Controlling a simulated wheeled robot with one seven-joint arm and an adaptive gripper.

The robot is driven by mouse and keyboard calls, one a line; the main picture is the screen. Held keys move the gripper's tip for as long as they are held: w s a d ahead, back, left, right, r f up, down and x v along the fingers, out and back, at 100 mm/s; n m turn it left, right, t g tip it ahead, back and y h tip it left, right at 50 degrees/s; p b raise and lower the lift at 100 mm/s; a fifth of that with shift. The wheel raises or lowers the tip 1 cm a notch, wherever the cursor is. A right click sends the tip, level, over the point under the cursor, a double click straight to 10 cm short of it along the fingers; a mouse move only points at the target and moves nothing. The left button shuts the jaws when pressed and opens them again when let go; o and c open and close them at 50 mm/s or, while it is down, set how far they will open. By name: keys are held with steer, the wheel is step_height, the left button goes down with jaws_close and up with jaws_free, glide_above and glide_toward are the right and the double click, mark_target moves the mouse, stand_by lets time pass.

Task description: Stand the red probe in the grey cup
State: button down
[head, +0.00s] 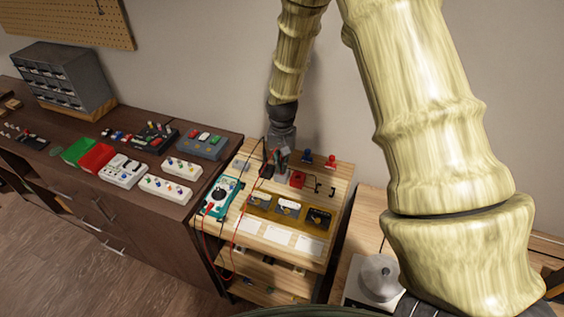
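My gripper (282,150) points down over the back of the small wooden bench, and its fingers are too small and dark to read. Just below it is a small cluster of grey, teal and red; I cannot separate the grey cup from the fingers there. A teal multimeter (219,197) lies at the bench's left side. A thin red lead (240,222) loops from it over the front edge and back up toward the cluster under my gripper. A black lead also runs there. I cannot make out the red probe's tip or whether it is held.
The wooden bench (256,233) also bears a red block (297,179), a blue knob (308,156), a red knob (331,160) and a yellowish tray (262,208) with dials. Left is a dark counter with pedals, red and green bins (97,158) and a drawer cabinet (62,77).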

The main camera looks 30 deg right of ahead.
steer(key=shift+f, duration=0.1)
steer(key=c, duration=1.6)
jaws_free()
steer(key=shift+o, duration=0.4)
steer(key=o, duration=0.4)
steer(key=shift+c, duration=0.2)
steer(key=shift+r+p, duration=2.5)
steer(key=shift+r, duration=1.05)
steer(key=shift+f, duration=0.1)
